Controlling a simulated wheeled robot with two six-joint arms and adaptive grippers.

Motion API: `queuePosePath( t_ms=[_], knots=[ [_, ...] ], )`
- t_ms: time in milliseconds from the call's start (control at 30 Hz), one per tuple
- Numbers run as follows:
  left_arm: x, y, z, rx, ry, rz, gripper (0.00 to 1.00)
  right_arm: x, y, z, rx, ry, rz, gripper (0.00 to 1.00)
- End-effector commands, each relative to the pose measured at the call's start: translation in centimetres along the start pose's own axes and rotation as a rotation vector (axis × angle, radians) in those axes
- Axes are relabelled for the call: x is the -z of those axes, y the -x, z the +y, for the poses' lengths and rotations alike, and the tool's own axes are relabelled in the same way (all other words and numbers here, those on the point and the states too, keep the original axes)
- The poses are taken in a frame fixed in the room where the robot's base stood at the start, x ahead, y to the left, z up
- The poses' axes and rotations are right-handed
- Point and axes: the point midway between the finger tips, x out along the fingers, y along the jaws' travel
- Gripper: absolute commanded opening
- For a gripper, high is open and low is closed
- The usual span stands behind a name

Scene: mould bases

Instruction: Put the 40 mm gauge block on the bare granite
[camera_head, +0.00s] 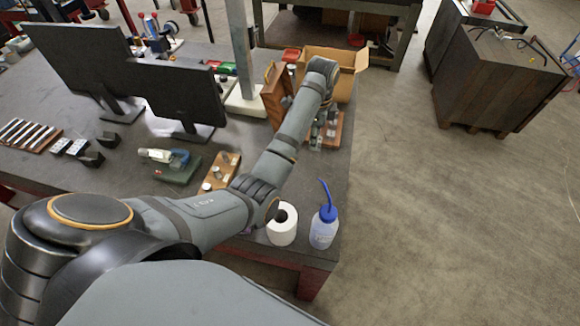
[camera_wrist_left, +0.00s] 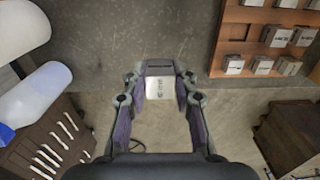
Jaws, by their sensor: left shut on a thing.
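My left gripper (camera_wrist_left: 162,92) is shut on a small pale grey block (camera_wrist_left: 160,87) with dark marking on its face, too small to read; it appears to be the gauge block. In the wrist view the block shows against the edge of the dark grey slab-like top (camera_wrist_left: 140,30), seen from above. I cannot tell its height over the top. An orange-brown wooden gauge block tray (camera_wrist_left: 245,52) with several labelled blocks lies at the upper right. My right gripper is not in view.
A white paper roll (camera_head: 282,224) and a blue-capped wash bottle (camera_head: 324,228) stand near the right edge. A wooden stand (camera_head: 222,170), a micrometer (camera_head: 166,156), two monitors (camera_head: 180,96) and a cardboard box (camera_head: 345,62) also occupy the top. Bare dark surface (camera_head: 318,174) lies right of my arm.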

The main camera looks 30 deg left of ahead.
Motion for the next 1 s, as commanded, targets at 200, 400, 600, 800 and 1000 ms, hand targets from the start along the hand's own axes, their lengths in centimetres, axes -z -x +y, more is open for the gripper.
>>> queuePosePath(
  t_ms=[200, 400, 600, 800, 1000],
  knots=[
    [-4.2, -4.0, 3.9, 0.001, 0.000, -0.002, 0.00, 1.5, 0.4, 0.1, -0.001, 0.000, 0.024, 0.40],
    [-5.9, -6.3, 5.5, 0.002, 0.000, -0.001, 0.00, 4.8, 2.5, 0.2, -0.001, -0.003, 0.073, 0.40],
    [-6.2, -7.1, 5.9, 0.003, 0.000, 0.001, 0.00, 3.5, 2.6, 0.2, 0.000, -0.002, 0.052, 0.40],
    [-6.5, -9.7, 6.2, 0.000, 0.000, 0.001, 0.00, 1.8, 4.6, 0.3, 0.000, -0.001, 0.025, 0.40],
    [-6.5, -10.7, 6.1, 0.004, 0.000, 0.001, 0.00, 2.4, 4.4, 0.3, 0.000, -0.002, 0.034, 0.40]
  ],
)
